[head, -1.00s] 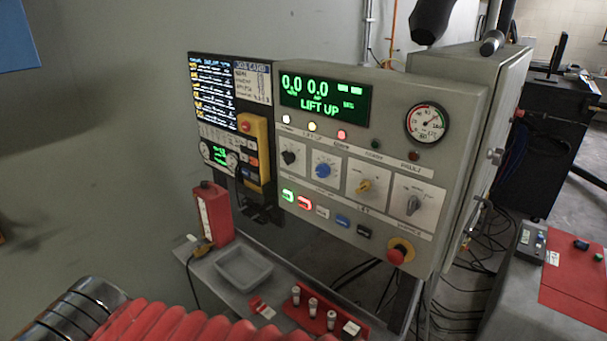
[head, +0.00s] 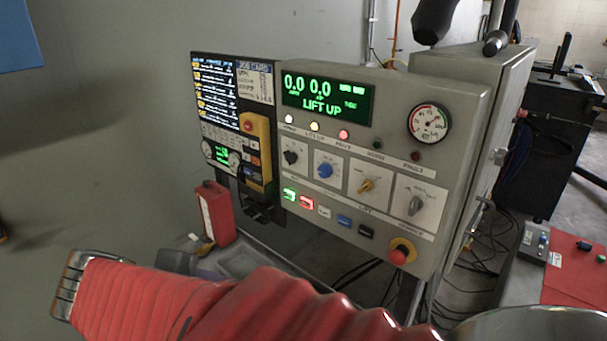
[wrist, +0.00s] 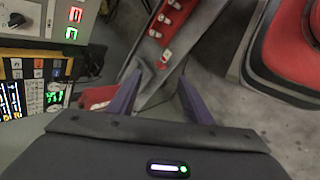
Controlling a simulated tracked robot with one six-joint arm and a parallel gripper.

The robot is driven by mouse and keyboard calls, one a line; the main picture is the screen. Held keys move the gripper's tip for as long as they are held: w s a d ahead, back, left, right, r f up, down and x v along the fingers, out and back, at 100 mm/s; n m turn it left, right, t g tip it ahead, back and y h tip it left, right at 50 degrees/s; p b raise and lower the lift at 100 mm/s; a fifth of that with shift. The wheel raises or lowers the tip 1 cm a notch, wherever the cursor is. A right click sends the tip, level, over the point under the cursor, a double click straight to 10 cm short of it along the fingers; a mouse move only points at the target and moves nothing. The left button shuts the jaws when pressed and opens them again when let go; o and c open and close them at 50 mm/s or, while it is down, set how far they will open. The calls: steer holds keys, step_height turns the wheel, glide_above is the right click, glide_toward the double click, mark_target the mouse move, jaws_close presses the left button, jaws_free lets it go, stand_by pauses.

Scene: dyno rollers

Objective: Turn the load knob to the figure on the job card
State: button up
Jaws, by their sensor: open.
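The grey control panel (head: 385,110) stands upright in the head view. My gripper (wrist: 160,95) shows two purple fingers, open and empty, in the wrist view.
A display (head: 326,98) reads "LIFT UP". A red emergency stop (head: 398,255) sticks out low on the panel. A red can (head: 216,213) stands on the shelf below. In the wrist view a red rack (wrist: 158,35) holds several white-topped pieces beyond my fingers.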

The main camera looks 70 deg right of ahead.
mark_target(323, 172)
steer(key=s+d+r+n+g+h, duration=0.1)
steer(key=s+d+r+g+h, duration=0.1)
steer(key=d, duration=0.7)
steer(key=s+d+r+n+g+h, duration=0.2)
steer(key=d+r+h, duration=0.4)
steer(key=d+r, duration=0.3)
steer(key=s+d+g, duration=0.1)
steer(key=g, duration=0.1)
steer(key=shift+d+g, duration=0.2)
steer(key=shift+g, duration=0.2)
steer(key=shift+s+f, duration=0.1)
steer(key=shift+r+x, duration=0.1)
steer(key=shift+x, duration=3.3)
steer(key=shift+r+x, duration=0.15)
steer(key=shift+x, duration=3.3)
steer(key=shift+c, duration=0.5)
